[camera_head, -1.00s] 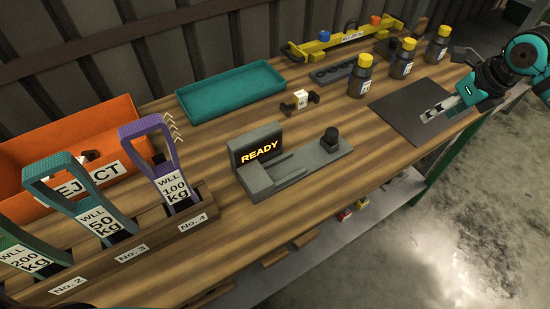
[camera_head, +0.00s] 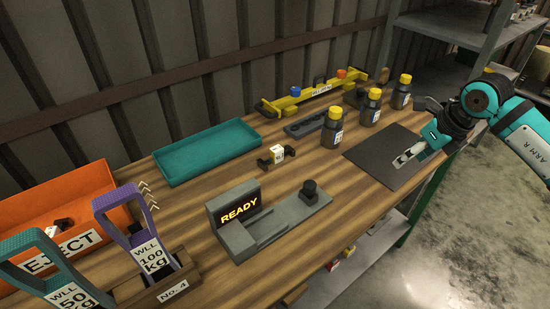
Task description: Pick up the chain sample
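A small dark piece with a white labelled block (camera_head: 277,154) lies on the bench behind the READY device; it looks like the chain sample, but its links are too small to make out. My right gripper (camera_head: 404,158) is over the dark mat (camera_head: 375,172) at the right, well apart from that piece. Its fingers are small in the picture, and I cannot tell whether they are open. My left gripper is not in view.
The grey READY device (camera_head: 285,222) stands at the front. A teal tray (camera_head: 208,152), a yellow bar (camera_head: 315,91) and dark bottles (camera_head: 369,108) stand behind. An orange REJECT bin (camera_head: 80,196) and a purple-handled sling (camera_head: 131,209) are at left.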

